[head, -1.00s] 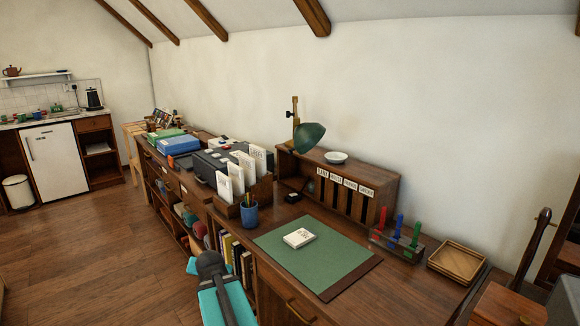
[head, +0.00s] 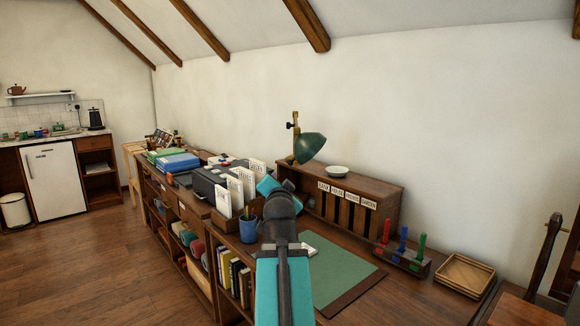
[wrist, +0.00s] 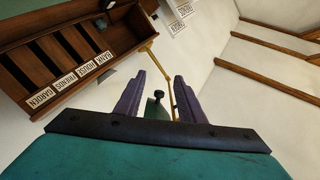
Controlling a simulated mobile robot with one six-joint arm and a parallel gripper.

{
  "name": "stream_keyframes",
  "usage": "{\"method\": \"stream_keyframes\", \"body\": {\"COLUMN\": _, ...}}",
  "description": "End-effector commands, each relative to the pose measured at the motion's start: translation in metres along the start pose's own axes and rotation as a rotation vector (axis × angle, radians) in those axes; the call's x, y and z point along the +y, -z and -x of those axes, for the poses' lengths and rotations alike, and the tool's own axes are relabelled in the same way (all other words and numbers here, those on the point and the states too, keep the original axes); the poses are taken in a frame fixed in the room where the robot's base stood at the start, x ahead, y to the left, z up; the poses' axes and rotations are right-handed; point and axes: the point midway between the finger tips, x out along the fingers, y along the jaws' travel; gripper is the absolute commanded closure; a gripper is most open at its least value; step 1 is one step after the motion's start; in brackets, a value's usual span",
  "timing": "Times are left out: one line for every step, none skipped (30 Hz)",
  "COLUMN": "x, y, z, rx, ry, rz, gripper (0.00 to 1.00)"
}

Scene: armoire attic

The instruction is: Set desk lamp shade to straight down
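The desk lamp has a green shade (head: 310,147) on a brass post (head: 295,130), at the back of the desk by the pigeonhole shelf. In the head view the shade is tilted, its rim slanting. In the wrist view my gripper (wrist: 160,78) has two purple fingers spread apart with nothing held. A dark knob (wrist: 158,94) and a dark green piece, seemingly the shade (wrist: 153,109), show in the gap beyond the fingers. The brass lamp arm (wrist: 168,82) passes behind them. In the head view my arm reaches toward the lamp; its fingers cannot be made out there.
The labelled pigeonhole shelf (head: 345,185) stands right of the lamp with a white bowl (head: 337,171) on top. White card files (head: 235,192), a pencil cup (head: 248,229) and a green desk mat (head: 335,270) are near my arm. A wooden tray (head: 464,274) lies right.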

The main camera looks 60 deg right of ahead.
Motion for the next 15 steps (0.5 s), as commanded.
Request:
{"method": "stream_keyframes", "body": {"x": 0.000, "y": 0.014, "z": 0.004, "rx": 0.029, "ry": 0.009, "rz": -0.011, "gripper": 0.64}}
{"method": "stream_keyframes", "body": {"x": 0.000, "y": 0.022, "z": 0.006, "rx": 0.043, "ry": 0.013, "rz": -0.017, "gripper": 0.64}}
{"method": "stream_keyframes", "body": {"x": -0.001, "y": 0.030, "z": 0.009, "rx": 0.058, "ry": 0.018, "rz": -0.023, "gripper": 0.64}}
{"method": "stream_keyframes", "body": {"x": -0.002, "y": 0.035, "z": 0.010, "rx": 0.067, "ry": 0.021, "rz": -0.027, "gripper": 0.64}}
{"method": "stream_keyframes", "body": {"x": -0.002, "y": 0.039, "z": 0.011, "rx": 0.074, "ry": 0.024, "rz": -0.030, "gripper": 0.64}}
{"method": "stream_keyframes", "body": {"x": -0.003, "y": 0.043, "z": 0.013, "rx": 0.082, "ry": 0.027, "rz": -0.033, "gripper": 0.64}}
{"method": "stream_keyframes", "body": {"x": -0.003, "y": 0.046, "z": 0.013, "rx": 0.086, "ry": 0.029, "rz": -0.035, "gripper": 0.64}}
{"method": "stream_keyframes", "body": {"x": -0.004, "y": 0.047, "z": 0.014, "rx": 0.089, "ry": 0.030, "rz": -0.037, "gripper": 0.64}}
{"method": "stream_keyframes", "body": {"x": -0.004, "y": 0.049, "z": 0.014, "rx": 0.092, "ry": 0.031, "rz": -0.038, "gripper": 0.64}}
{"method": "stream_keyframes", "body": {"x": -0.004, "y": 0.049, "z": 0.015, "rx": 0.093, "ry": 0.031, "rz": -0.038, "gripper": 0.64}}
{"method": "stream_keyframes", "body": {"x": -0.004, "y": 0.049, "z": 0.015, "rx": 0.093, "ry": 0.031, "rz": -0.038, "gripper": 0.64}}
{"method": "stream_keyframes", "body": {"x": -0.004, "y": 0.049, "z": 0.015, "rx": 0.092, "ry": 0.031, "rz": -0.038, "gripper": 0.64}}
{"method": "stream_keyframes", "body": {"x": -0.004, "y": 0.049, "z": 0.014, "rx": 0.092, "ry": 0.031, "rz": -0.038, "gripper": 0.64}}
{"method": "stream_keyframes", "body": {"x": -0.004, "y": 0.049, "z": 0.014, "rx": 0.092, "ry": 0.031, "rz": -0.038, "gripper": 0.64}}
{"method": "stream_keyframes", "body": {"x": -0.004, "y": 0.049, "z": 0.014, "rx": 0.092, "ry": 0.031, "rz": -0.038, "gripper": 0.64}}
